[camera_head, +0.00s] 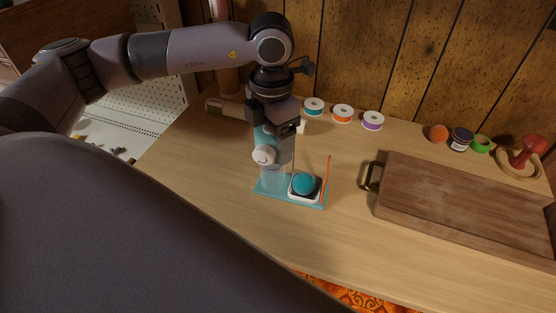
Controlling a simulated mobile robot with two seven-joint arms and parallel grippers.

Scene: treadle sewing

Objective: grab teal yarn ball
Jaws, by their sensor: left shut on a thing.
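The teal yarn ball (304,182) sits in a small white square dish (304,198) on the teal base (271,187) of a small upright machine. The machine has a white round knob (263,156) on its near side and a thin orange rod at its right. My left gripper (282,155) points down at the machine's upper part, above and left of the ball. It is shut, apparently on the teal machine; its fingertips are mostly hidden. The ball is apart from the gripper. My right gripper is not in view.
The table front is clear.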

